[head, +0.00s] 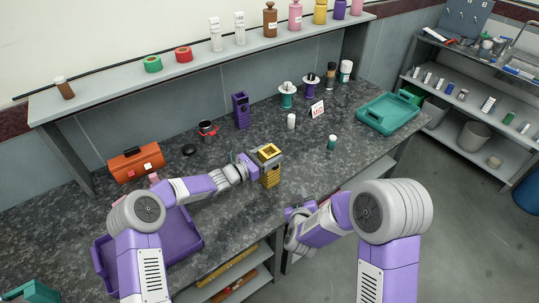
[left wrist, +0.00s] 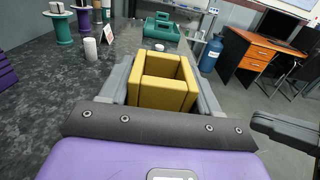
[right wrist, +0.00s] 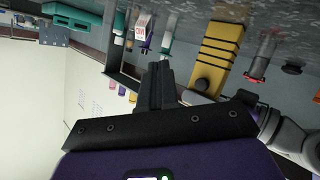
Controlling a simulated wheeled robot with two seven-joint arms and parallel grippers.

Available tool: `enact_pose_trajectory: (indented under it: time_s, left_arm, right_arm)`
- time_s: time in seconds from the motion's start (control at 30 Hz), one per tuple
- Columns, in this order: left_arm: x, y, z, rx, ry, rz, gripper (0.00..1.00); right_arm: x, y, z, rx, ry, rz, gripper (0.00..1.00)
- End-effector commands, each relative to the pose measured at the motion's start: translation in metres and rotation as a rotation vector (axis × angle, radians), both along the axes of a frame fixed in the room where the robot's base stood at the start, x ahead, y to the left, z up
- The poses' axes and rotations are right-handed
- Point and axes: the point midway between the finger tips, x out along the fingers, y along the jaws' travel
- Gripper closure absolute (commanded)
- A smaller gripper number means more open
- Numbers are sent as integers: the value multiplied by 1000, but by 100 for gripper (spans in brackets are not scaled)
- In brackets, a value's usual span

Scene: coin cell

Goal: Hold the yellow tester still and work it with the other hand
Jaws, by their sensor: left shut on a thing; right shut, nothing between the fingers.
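The yellow tester (head: 270,178) stands upright near the front edge of the dark worktop. It is a tall box with an open top, and in the left wrist view I look down into its yellow rim (left wrist: 163,88). My left gripper (head: 262,157) is shut on it, one finger on each side. In the right wrist view the tester (right wrist: 220,48) shows black bands and a dark round knob (right wrist: 203,85). My right gripper (head: 298,212) is shut and empty, in front of the worktop's edge. Its closed fingertips (right wrist: 156,72) appear beside the tester, apart from it.
A purple tray (head: 195,240) lies left of the tester, partly under my left arm. An orange toolbox (head: 136,163), purple holder (head: 241,110), small white bottle (head: 291,121), green-capped vial (head: 332,142) and teal tray (head: 390,112) stand around. Open shelves sit below the worktop.

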Motion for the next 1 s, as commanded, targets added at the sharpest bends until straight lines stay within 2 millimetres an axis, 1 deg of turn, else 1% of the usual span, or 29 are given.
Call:
enact_pose_trajectory:
  time_s: [0.1,0.27,0.73,0.83,1.0]
  left_arm:
    - [0,0,1,-1,-1,0,76]
    - [0,0,1,-1,-1,0,76]
    - [0,0,1,-1,-1,0,76]
    - [0,0,1,-1,-1,0,76]
    - [0,0,1,-1,-1,0,76]
  right_arm:
    - [1,8,10,-18,-54,25,100]
    - [8,14,13,-23,-71,31,100]
    - [57,52,13,-21,-69,29,100]
    - [64,57,13,-21,-68,29,100]
    - [70,62,13,-22,-67,29,100]
